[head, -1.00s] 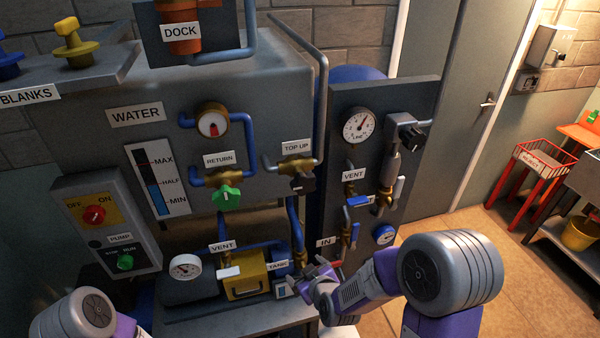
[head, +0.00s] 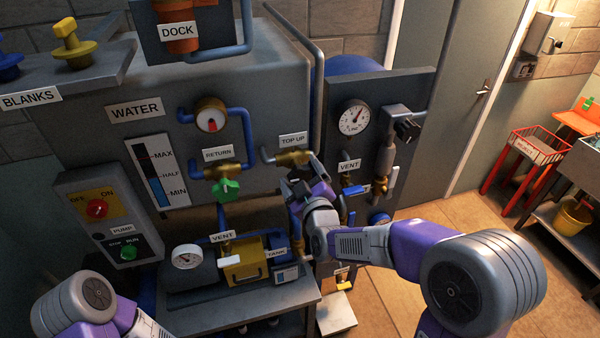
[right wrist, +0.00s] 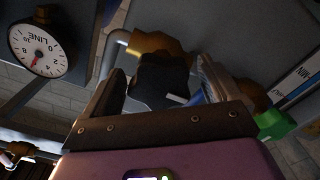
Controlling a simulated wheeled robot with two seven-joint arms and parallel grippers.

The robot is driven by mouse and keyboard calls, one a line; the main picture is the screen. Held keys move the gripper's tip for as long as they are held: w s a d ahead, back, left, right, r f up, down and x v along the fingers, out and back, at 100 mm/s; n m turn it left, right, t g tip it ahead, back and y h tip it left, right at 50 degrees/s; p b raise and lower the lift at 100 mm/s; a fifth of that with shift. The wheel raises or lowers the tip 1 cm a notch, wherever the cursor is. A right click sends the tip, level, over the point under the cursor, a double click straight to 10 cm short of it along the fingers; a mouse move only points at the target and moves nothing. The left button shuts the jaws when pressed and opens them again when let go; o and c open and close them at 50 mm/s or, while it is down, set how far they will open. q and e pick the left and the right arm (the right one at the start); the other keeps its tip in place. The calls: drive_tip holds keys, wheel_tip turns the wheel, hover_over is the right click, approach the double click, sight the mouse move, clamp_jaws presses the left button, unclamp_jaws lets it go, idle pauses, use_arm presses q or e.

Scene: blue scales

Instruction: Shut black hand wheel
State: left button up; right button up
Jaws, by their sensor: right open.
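The black hand wheel (head: 299,186) is below the TOP UP label, on the brass valve (head: 294,158) of the WATER tank. My right gripper (head: 301,179) is in front of it and partly hides it. In the right wrist view the black wheel (right wrist: 160,82) sits between the two spread fingers of my right gripper (right wrist: 162,86), with the brass valve body behind it. The jaws are open, and I cannot tell whether a finger touches the wheel. My left gripper is out of view; only part of the left arm shows.
A green hand wheel (head: 226,189) on the RETURN valve is just left of the black one. A second black knob (head: 406,128) is on the gauge panel (head: 415,90) at right. Blue pipes and the yellow box (head: 243,262) are below. Open floor lies at right.

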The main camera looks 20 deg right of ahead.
drive_tip(key=shift+w, duration=0.35)
drive_tip(key=c, duration=1)
drive_tip(key=shift+o, duration=0.2)
drive_tip(key=shift+f+m+b, duration=0.1)
drive_tip(key=shift+m+b, duration=0.6)
drive_tip(key=shift+b, duration=0.25)
drive_tip(key=m+b, duration=0.6)
drive_tip(key=b, duration=0.1)
drive_tip(key=shift+f+m, duration=0.1)
drive_tip(key=shift+m, duration=0.3)
drive_tip(key=m+b, duration=0.4)
drive_tip(key=m, duration=0.1)
drive_tip(key=shift+m, duration=0.3)
drive_tip(key=m+b, duration=0.2)
drive_tip(key=m, duration=0.2)
drive_tip(key=shift+a, duration=0.1)
drive_tip(key=shift+r, duration=0.2)
